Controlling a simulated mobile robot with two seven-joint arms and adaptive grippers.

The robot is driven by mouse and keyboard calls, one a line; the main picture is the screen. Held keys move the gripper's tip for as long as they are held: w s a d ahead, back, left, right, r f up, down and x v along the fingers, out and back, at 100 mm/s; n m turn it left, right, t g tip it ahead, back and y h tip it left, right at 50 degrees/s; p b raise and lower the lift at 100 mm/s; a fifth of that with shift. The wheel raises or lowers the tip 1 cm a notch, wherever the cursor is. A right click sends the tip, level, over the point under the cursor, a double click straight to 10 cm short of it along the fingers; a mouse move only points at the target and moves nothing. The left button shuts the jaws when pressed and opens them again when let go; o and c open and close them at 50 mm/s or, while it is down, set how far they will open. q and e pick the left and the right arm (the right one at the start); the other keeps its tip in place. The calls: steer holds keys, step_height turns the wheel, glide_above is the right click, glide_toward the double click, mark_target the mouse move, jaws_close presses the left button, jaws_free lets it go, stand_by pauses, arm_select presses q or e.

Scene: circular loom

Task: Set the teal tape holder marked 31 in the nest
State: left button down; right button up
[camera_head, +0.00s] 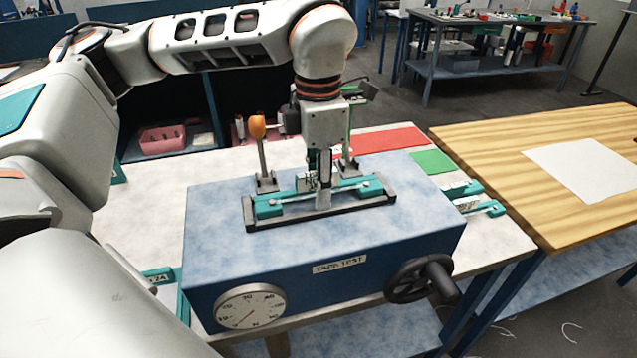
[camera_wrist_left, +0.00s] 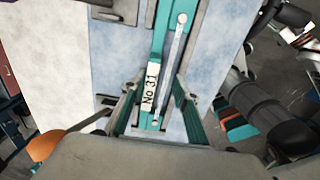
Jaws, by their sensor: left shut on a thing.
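The teal tape holder (camera_head: 268,208) lies lengthwise over the dark nest (camera_head: 387,198) on top of the blue tape test box (camera_head: 220,235). In the left wrist view the holder (camera_wrist_left: 176,42) carries a white label reading No 31, with a pale strip along it. My left gripper (camera_head: 323,190) points straight down and is shut on the holder near its middle. Its fingers (camera_wrist_left: 158,108) stand on both sides of the label in the wrist view. The holder looks in line with the nest; I cannot tell whether it is fully seated. My right gripper is not in view.
An orange-knobbed lever (camera_head: 258,140) stands behind the nest. The box front has a dial (camera_head: 250,308) and a black handwheel (camera_head: 420,280). More teal holders (camera_head: 488,208) lie right of the box, near red (camera_head: 388,140) and green (camera_head: 432,162) patches.

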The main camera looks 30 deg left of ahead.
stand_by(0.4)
arm_select(q)
steer(key=shift+f, duration=0.15)
steer(key=c, duration=1.5)
jaws_free()
steer(key=shift+f, duration=0.1)
steer(key=shift+o, duration=0.2)
step_height(320, 180, up, 12)
